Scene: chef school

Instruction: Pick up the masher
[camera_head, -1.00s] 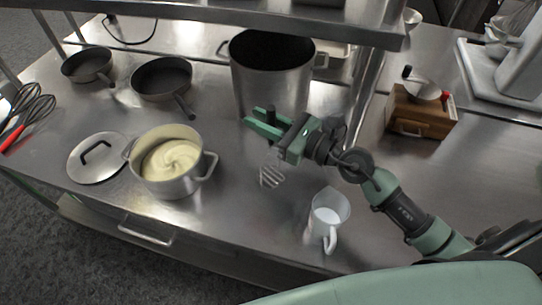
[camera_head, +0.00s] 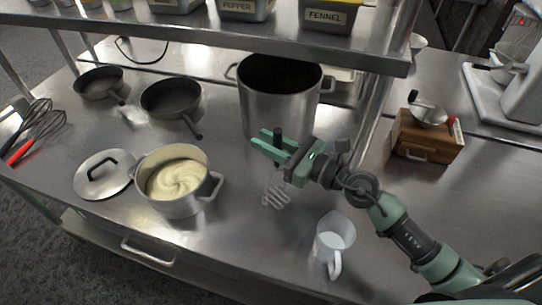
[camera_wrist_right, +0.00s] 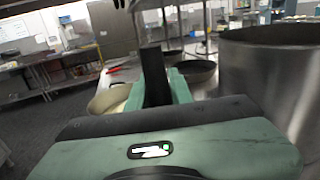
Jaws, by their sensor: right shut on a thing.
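The masher's wire head (camera_head: 275,197) hangs below my right gripper (camera_head: 272,146), close to the steel counter; I cannot tell whether it touches. The masher's black handle stands upright between the green fingers, its top poking out above them. My right gripper is shut on this handle. In the right wrist view the dark handle (camera_wrist_right: 155,75) rises between the fingers. The fingers hide the middle of the masher. My left gripper is not in view.
A pot of mash (camera_head: 176,207) stands left of the masher, with its lid (camera_head: 110,185) beside it. A tall stockpot (camera_head: 265,112) is just behind my right gripper. A white jug (camera_head: 333,240) stands near the front edge. A steel shelf (camera_head: 300,55) overhangs the back.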

